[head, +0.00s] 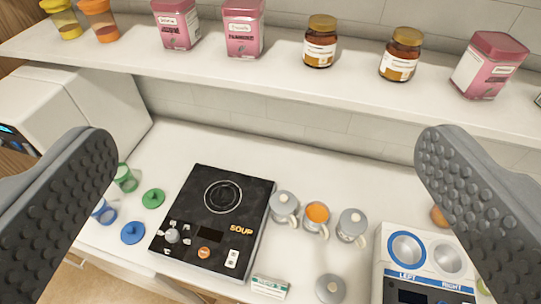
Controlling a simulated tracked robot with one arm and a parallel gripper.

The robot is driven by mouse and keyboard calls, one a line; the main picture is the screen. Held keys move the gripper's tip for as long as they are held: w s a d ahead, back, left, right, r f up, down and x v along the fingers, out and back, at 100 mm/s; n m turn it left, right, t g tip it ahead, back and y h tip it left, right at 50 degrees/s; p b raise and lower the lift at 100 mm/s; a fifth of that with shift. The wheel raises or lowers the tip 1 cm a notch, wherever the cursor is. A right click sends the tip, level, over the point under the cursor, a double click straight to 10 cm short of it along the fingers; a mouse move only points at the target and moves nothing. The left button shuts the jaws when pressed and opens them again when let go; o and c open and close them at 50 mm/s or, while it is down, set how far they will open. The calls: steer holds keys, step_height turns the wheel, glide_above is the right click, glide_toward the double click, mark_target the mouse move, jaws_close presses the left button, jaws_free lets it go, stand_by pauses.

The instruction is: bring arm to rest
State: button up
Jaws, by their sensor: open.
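My gripper (265,200) is open, with its two grey ribbed fingers wide apart at the left and right of the head view. Nothing is between the fingertips close up. The view looks past them and down on a white counter (290,165) and a white shelf (240,75) above it. The rest of my arm is not in view.
A black hotplate (222,205) marked SOUP stands mid-counter. Several mugs stand right of it, one holding orange liquid (317,212). A device (405,265) marked LEFT and RIGHT is at lower right. Jars (320,45) and pink tins (243,30) line the shelf.

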step_height(320, 180, down, 9)
steer(key=b, duration=0.8)
steer(key=shift+b, duration=0.3)
